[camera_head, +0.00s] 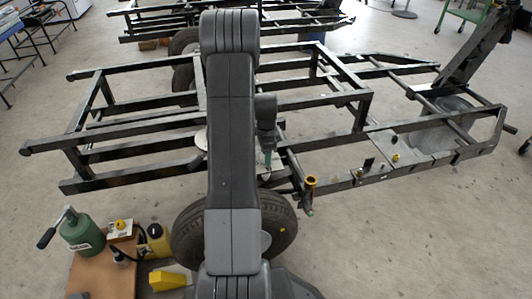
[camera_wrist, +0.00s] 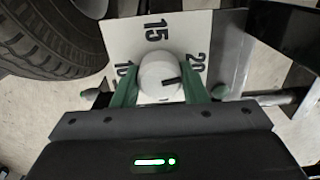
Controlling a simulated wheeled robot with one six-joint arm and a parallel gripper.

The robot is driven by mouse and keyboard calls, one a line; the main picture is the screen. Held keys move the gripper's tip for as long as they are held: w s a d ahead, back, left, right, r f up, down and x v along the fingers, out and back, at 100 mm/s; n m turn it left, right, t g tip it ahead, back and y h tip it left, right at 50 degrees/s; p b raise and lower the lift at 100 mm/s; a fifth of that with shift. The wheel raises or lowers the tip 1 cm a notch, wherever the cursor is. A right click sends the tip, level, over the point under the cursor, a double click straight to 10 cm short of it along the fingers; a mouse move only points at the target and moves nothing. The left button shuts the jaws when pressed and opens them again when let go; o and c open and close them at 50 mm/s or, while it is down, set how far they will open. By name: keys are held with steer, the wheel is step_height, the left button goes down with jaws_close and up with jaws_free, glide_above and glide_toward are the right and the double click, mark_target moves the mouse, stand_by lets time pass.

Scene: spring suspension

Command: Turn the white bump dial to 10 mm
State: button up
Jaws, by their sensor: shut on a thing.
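The white bump dial (camera_wrist: 160,75) is a round knob on a white plate (camera_wrist: 125,35) in the wrist view. The plate carries the numbers 10 at left, 15 at top and 20 at right. The black mark on the knob points right, toward the side of the 20. My gripper (camera_wrist: 160,88) has one green finger on each side of the knob and is shut on it. In the head view my gripper (camera_head: 268,163) reaches down at the frame, and the dial cannot be made out there.
A black tyre (camera_wrist: 45,35) is close at the upper left in the wrist view. In the head view the black chassis frame (camera_head: 130,127) spans the scene. A board (camera_head: 103,268) at lower left carries a green jack (camera_head: 82,235) and yellow items.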

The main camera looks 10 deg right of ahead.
steer(key=n+p, duration=0.2)
steer(key=n, duration=0.2)
steer(key=shift+r, duration=0.15)
steer(key=n+p, duration=0.1)
steer(key=n, duration=0.3)
steer(key=n+p, duration=0.1)
steer(key=n, duration=0.3)
steer(key=shift+n+p, duration=0.3)
steer(key=n, duration=0.4)
steer(key=shift+a+n+p, duration=0.1)
steer(key=shift+n+p, duration=0.2)
steer(key=shift+p, duration=0.1)
steer(key=n, duration=0.3)
steer(key=shift+n, duration=0.3)
steer(key=n+p, duration=0.1)
steer(key=n, duration=0.3)
steer(key=shift+n, duration=0.3)
steer(key=n, duration=0.4)
steer(key=shift+n, duration=2.1)
